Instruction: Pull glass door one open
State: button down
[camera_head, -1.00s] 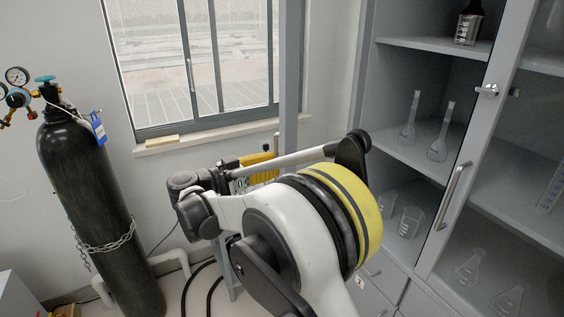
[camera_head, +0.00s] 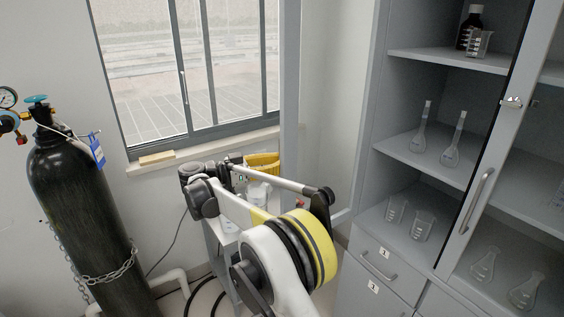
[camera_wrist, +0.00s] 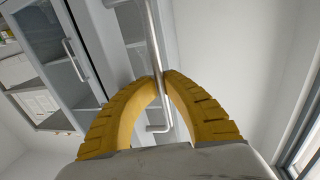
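Glass door one (camera_head: 291,110) is swung open at the left side of the grey cabinet, its pane turned toward the window wall. In the wrist view its grey frame (camera_wrist: 128,35) and metal bar handle (camera_wrist: 156,40) are close up. My gripper (camera_wrist: 163,77) has yellow ribbed fingers, their tips drawn together at the handle with the bar passing between them. The lower end of the handle shows between the fingers.
The open cabinet bay has shelves (camera_head: 420,155) with flasks, beakers and a dark bottle (camera_head: 470,27). Drawers (camera_head: 380,262) are below. A black gas cylinder (camera_head: 80,200) stands chained at the left.

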jog(key=shift+a, duration=0.1)
jog(key=c, duration=1.8)
grip_release()
jog(key=v, duration=1.2)
jog(key=shift+a, duration=0.1)
jog(key=shift+s, duration=0.1)
